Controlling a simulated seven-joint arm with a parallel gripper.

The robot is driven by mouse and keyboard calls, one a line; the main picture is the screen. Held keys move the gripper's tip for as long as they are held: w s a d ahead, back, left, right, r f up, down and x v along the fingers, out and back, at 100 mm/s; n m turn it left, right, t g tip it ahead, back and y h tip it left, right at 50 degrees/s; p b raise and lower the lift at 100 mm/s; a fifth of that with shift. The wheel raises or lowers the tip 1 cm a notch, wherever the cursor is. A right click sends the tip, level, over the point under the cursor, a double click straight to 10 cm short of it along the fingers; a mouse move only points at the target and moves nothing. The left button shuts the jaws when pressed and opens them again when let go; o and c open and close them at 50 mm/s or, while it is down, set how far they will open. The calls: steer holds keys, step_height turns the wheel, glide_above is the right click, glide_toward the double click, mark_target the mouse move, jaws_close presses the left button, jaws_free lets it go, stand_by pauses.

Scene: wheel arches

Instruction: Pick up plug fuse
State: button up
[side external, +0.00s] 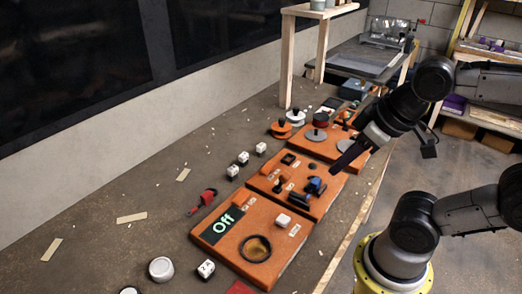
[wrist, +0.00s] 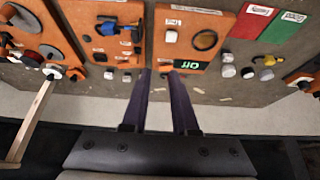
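I cannot tell for sure which thing is the plug fuse; no readable label names it. Small white blocks are candidates: several stand on the bench, among them a block (side external: 243,158) and a lettered one (side external: 206,269), and one sits on the near orange board (side external: 282,219). In the wrist view a white block (wrist: 171,36) is on the board with the "Off" display. My gripper (side external: 345,160) hangs above the right edge of the boards, apart from the things below. In the wrist view its two dark fingers (wrist: 160,75) are apart, with nothing visible between them.
The near board carries a green "Off" display (side external: 226,220) and a black ring (side external: 255,249). The middle board holds a blue and black device (side external: 314,187). Grey discs (side external: 316,135) are on the far board. A wooden frame (side external: 288,62) stands behind. A red tool (side external: 202,202) lies left.

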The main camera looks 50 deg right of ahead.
steer(key=o, duration=0.5)
